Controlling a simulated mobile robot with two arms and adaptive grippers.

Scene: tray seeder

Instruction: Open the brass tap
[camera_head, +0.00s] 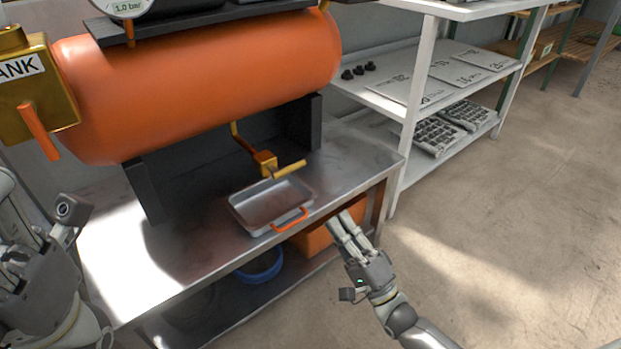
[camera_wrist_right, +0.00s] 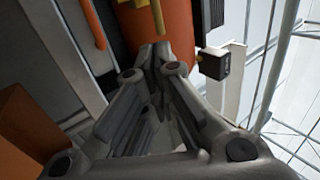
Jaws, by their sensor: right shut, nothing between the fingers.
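The brass tap (camera_head: 264,162) hangs below the orange tank (camera_head: 200,85) on a thin brass pipe. Its bar-shaped handle (camera_head: 290,169) points to the right. A shallow metal tray (camera_head: 264,208) with an orange handle (camera_head: 290,221) sits on the bench below the tap. My right gripper (camera_head: 338,218) is shut and empty at the bench's front edge, apart from the tap and to its lower right. Its closed fingers (camera_wrist_right: 158,50) show in the right wrist view, with a brass part (camera_wrist_right: 156,14) beyond them. My left gripper (camera_head: 45,265) is at the left edge; its fingers are unclear.
The metal bench (camera_head: 350,160) carries the tank on dark supports. Below it are an orange crate (camera_head: 310,240) and a blue ring-shaped thing (camera_head: 260,268). A white shelf unit (camera_head: 412,105) stands to the right. The floor at the right is clear.

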